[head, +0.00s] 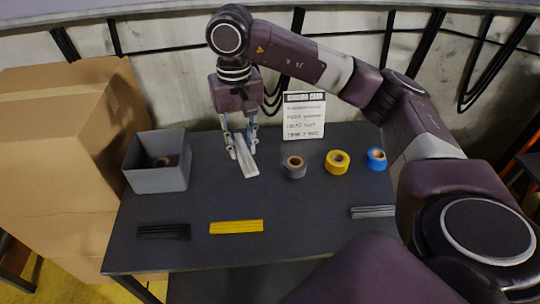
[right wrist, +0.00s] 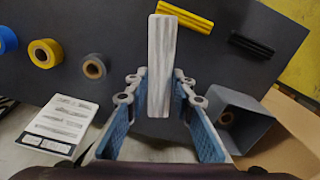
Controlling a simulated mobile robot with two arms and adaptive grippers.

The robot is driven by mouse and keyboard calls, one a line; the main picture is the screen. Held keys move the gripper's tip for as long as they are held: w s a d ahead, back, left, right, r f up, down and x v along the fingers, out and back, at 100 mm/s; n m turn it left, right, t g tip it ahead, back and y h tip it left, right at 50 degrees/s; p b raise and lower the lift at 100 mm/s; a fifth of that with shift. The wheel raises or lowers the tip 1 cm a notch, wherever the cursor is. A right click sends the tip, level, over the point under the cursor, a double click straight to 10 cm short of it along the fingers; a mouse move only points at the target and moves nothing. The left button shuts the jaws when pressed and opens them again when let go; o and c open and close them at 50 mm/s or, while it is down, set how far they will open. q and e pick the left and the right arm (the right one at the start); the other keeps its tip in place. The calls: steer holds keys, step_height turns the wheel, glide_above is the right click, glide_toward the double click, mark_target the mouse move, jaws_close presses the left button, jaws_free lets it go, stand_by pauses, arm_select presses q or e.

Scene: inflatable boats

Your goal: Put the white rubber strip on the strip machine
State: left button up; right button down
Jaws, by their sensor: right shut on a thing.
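The white rubber strip (head: 246,160) is ribbed and pale. My right gripper (head: 240,142) is shut on it near its far end, and the strip points down toward the front of the dark table. In the right wrist view the strip (right wrist: 161,65) stands lengthwise between the two blue-padded fingers of the gripper (right wrist: 158,95). I cannot tell whether its lower end touches the table. I cannot make out a strip machine in either view. My left gripper is not in view.
On the table (head: 200,200) lie a yellow strip (head: 236,227), a black strip (head: 163,231) and a grey strip (head: 373,211). Grey, yellow (head: 337,162) and blue (head: 376,159) rolls stand at right. A grey bin (head: 157,178) holds a roll. A sign (head: 304,115) stands behind.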

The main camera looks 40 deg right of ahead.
mark_target(261, 172)
steer(key=w+d+r+m+b, duration=0.1)
steer(key=w+d+m+b, duration=0.15)
steer(key=w+d, duration=0.5)
steer(key=shift+m, duration=0.25)
steer(key=f+p, duration=0.1)
steer(key=f, duration=0.5)
steer(key=s+d+f+p, duration=0.1)
steer(key=f, duration=0.5)
steer(key=f+p, duration=0.1)
steer(key=f, duration=0.6)
steer(key=shift+s+d, duration=0.25)
steer(key=shift+s, duration=0.05)
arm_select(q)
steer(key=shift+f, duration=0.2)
arm_select(e)
steer(key=shift+f, duration=0.1)
steer(key=c, duration=2.1)
jaws_free()
steer(key=shift+f, duration=0.1)
steer(key=o, duration=0.4)
steer(key=shift+o, duration=0.2)
